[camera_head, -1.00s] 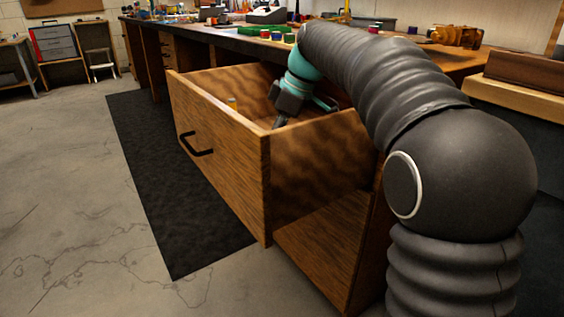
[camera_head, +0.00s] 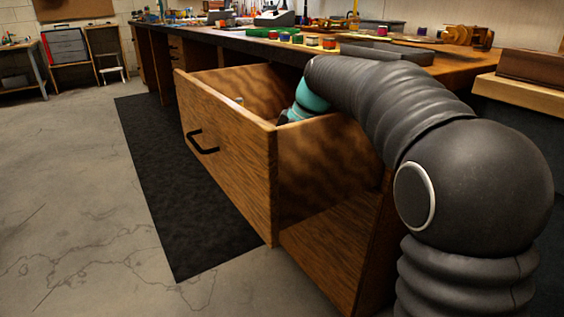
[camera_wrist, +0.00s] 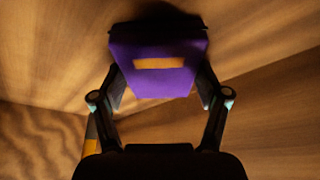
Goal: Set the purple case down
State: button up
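In the wrist view, the purple case (camera_wrist: 155,75) with an orange-yellow label sits between the fingers of my gripper (camera_wrist: 160,88). The fingers press against its left and right sides. The case's far end lies in shadow. Wooden surfaces surround it, and I cannot tell whether it touches the drawer's floor. In the head view, my wrist with its teal band reaches down into the open wooden drawer (camera_head: 232,150). The drawer's side wall hides the fingers and the case there.
The workbench (camera_head: 228,40) above holds several coloured pieces. A black mat (camera_head: 185,190) lies on the floor before the drawer.

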jog(key=o, duration=0.4)
jog(key=shift+p+v, duration=1)
jog(key=shift+v, duration=2.9)
